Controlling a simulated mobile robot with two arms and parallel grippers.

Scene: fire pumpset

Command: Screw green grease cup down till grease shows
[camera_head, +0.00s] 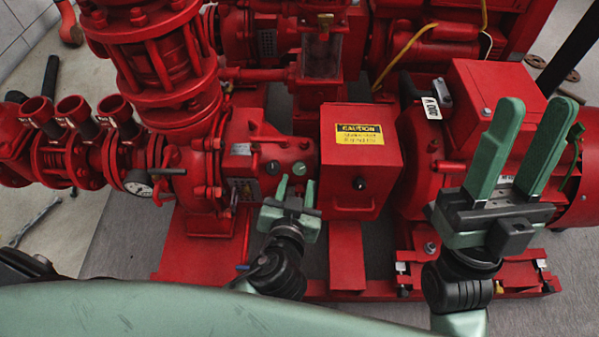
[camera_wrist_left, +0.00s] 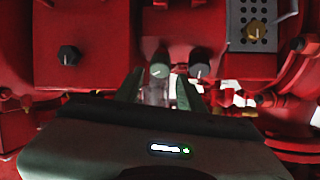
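The green grease cup (camera_head: 299,168) sits on the red pump's bearing housing, to the right of a dark cup (camera_head: 272,168). In the left wrist view the green cup (camera_wrist_left: 160,70) shows between the fingertips and the dark cup (camera_wrist_left: 199,70) lies just right of them. My left gripper (camera_head: 295,187) is open, its fingers pointing at the green cup; it also shows in the left wrist view (camera_wrist_left: 160,82). I cannot tell whether either finger touches the cup. No grease is clearly visible. My right gripper (camera_head: 522,112) is open and empty, raised at the right.
A red guard box with a yellow caution label (camera_head: 360,135) stands right of the cups. A pressure gauge (camera_head: 139,183) and red valves (camera_head: 75,110) are at the left. The red motor (camera_head: 495,85) is behind my right gripper. Grey floor shows at the lower left.

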